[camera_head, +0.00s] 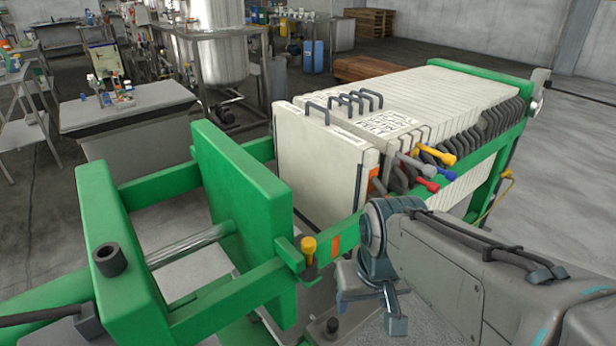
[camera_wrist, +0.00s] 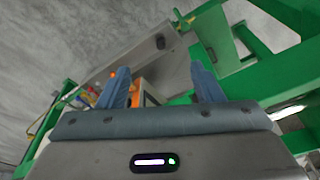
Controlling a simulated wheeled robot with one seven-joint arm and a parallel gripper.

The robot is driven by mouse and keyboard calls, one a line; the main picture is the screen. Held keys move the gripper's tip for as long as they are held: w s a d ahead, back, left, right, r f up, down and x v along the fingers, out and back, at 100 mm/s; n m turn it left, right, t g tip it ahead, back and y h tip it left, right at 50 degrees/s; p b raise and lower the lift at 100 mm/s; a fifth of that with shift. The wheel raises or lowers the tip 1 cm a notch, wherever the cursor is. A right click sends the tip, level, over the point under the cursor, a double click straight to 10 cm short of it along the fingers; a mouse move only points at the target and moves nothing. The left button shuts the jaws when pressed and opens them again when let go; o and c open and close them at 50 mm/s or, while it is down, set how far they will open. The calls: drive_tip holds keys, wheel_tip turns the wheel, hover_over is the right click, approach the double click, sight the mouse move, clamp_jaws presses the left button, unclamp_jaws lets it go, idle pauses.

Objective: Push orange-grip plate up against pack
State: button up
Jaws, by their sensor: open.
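The orange-grip plate (camera_head: 318,165) is the off-white front plate in the head view, upright on the green rails. Its orange grip (camera_head: 373,181) shows at its right edge. The pack (camera_head: 455,100) of upright off-white plates stands behind it. Dark space shows behind the right edge; I cannot tell how wide any gap is. My gripper (camera_head: 375,295) hangs at the near rail, below and right of the front plate. In the wrist view its two blue fingers (camera_wrist: 162,85) are spread apart, empty. An orange part (camera_wrist: 138,93) shows beyond them, apparently not held.
A green pressing plate (camera_head: 240,195) stands left of the front plate, with an open space between. The near green rail (camera_head: 440,195) runs beside my arm and carries a yellow-capped post (camera_head: 309,250). Yellow, red and blue grips (camera_head: 430,170) stick out from the pack.

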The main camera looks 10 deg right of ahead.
drive_tip(key=shift+c, duration=0.6)
drive_tip(key=w+d+m+t+y+p, duration=0.45)
drive_tip(key=w+d+m+y, duration=0.6)
drive_tip(key=m, duration=0.75)
drive_tip(key=d+f+m+t+h+p, duration=0.1)
drive_tip(key=d+m+t+h+p, duration=0.1)
drive_tip(key=d+m+t, duration=0.95)
drive_tip(key=w+a+g, duration=0.1)
drive_tip(key=w+a, duration=0.1)
drive_tip(key=w, duration=0.2)
drive_tip(key=w+a+n+p, duration=0.1)
drive_tip(key=w, duration=0.3)
drive_tip(key=w+a+g+p, duration=0.1)
drive_tip(key=w+a, duration=0.1)
drive_tip(key=w, duration=0.2)
drive_tip(key=shift+w+a+n+g, duration=0.3)
drive_tip(key=shift+w+a+n, duration=0.05)
